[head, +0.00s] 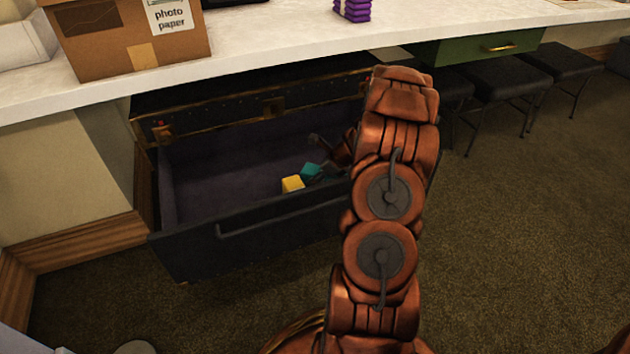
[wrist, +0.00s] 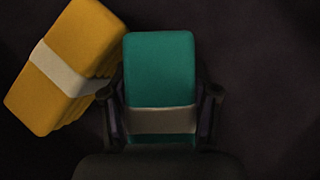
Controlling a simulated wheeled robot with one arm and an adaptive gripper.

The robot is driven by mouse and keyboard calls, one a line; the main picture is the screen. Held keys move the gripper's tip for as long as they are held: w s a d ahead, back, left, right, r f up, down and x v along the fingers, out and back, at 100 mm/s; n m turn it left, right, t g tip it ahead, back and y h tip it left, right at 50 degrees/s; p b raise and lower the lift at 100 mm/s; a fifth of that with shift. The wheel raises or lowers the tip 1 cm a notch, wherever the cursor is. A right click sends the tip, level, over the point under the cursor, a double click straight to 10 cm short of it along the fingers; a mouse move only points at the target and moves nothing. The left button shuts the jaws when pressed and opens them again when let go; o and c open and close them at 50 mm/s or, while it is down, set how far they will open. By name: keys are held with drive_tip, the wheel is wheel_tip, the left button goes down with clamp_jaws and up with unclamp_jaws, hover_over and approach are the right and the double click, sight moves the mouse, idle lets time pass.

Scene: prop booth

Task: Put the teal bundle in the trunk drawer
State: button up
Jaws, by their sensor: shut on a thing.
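The teal bundle (wrist: 160,72) has a pale band around it and sits between the fingers of my gripper (wrist: 163,112) in the wrist view. My gripper is shut on it. In the head view the teal bundle (head: 311,170) shows inside the open trunk drawer (head: 225,240), near its right part. My arm hides part of the gripper and the drawer's right end. I cannot tell whether the bundle touches the drawer floor.
A yellow bundle (head: 292,184) with a pale band lies in the drawer, just left of the teal one. The drawer's left part is bare. A white counter (head: 270,45) overhangs the trunk, with a cardboard box (head: 130,55) and purple bundles (head: 352,10) on it. Dark stools (head: 505,78) stand right.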

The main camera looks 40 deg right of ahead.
drive_tip(key=shift+f, duration=0.45)
drive_tip(key=shift+r, duration=0.1)
drive_tip(key=o, duration=1.2)
drive_tip(key=shift+c, duration=0.2)
drive_tip(key=p+v, duration=0.4)
drive_tip(key=v, duration=0.6)
drive_tip(key=shift+s+r+p, duration=0.1)
drive_tip(key=shift+r+p, duration=0.15)
drive_tip(key=shift+p, duration=0.1)
drive_tip(key=shift+s+d+r, duration=0.25)
drive_tip(key=shift+s+r, duration=0.25)
